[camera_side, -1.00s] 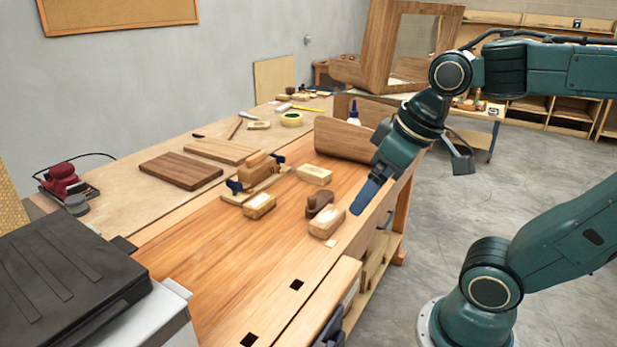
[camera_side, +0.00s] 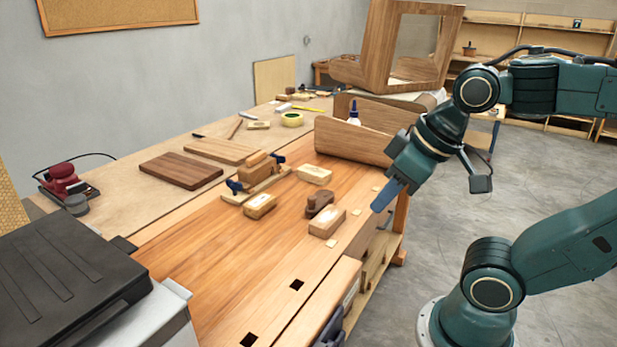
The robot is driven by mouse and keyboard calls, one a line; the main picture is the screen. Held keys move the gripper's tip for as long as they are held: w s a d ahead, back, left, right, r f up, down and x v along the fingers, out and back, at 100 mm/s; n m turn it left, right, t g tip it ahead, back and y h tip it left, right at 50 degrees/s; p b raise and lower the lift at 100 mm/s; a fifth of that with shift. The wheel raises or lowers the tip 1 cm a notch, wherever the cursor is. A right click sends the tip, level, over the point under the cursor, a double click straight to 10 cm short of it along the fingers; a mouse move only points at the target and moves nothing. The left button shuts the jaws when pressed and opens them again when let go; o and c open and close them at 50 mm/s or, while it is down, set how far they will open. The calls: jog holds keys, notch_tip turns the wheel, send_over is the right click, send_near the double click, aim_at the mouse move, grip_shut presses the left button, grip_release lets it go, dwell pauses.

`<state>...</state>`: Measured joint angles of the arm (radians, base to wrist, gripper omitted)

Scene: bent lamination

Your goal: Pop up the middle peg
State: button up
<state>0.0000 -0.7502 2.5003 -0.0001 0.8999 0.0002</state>
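Small pale square pegs sit in a row along the workbench's right edge. The near peg (camera_side: 332,243) lies in front of a wooden block, the middle peg (camera_side: 355,212) is a little farther back, and the far peg (camera_side: 376,188) is near the curved wooden panel. They look about level with the top; their exact height is too small to tell. My gripper (camera_side: 376,209) points down and left with blue fingers, above and right of the middle peg in the picture, apparently touching nothing. The fingers overlap from this side, so their opening is hidden.
The workbench (camera_side: 215,260) has dark square holes (camera_side: 297,285) nearer the camera. Wooden blocks (camera_side: 327,222), a brown rounded piece (camera_side: 320,204) and a clamped wooden piece (camera_side: 258,170) lie left of the pegs. A curved wooden panel (camera_side: 350,139) stands behind.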

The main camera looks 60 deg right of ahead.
grip_shut()
dwell(0.8)
jog(key=shift+w, duration=0.1)
dwell(0.4)
jog(key=w+d+f+m+t+h, duration=0.1)
jog(key=w+d+f+m, duration=0.15)
jog(key=w+d, duration=0.4)
jog(key=w+d+f+m, duration=0.2)
jog(key=w+d+m, duration=0.25)
jog(key=w, duration=0.25)
jog(key=d+f+m+h, duration=0.1)
jog(key=d+f+m, duration=0.1)
jog(key=d, duration=0.4)
jog(key=d+f+m+t+h, duration=0.1)
jog(key=d+f+m, duration=0.1)
jog(key=d, duration=0.4)
jog(key=w+d+f+m, duration=0.1)
jog(key=d+f+m, duration=0.1)
jog(key=d+f, duration=0.2)
jog(key=shift+d+f+m+t+h, duration=0.25)
jog(key=shift+d+m+t+h, duration=0.15)
jog(key=shift+d, duration=0.55)
jog(key=shift+w, duration=0.1)
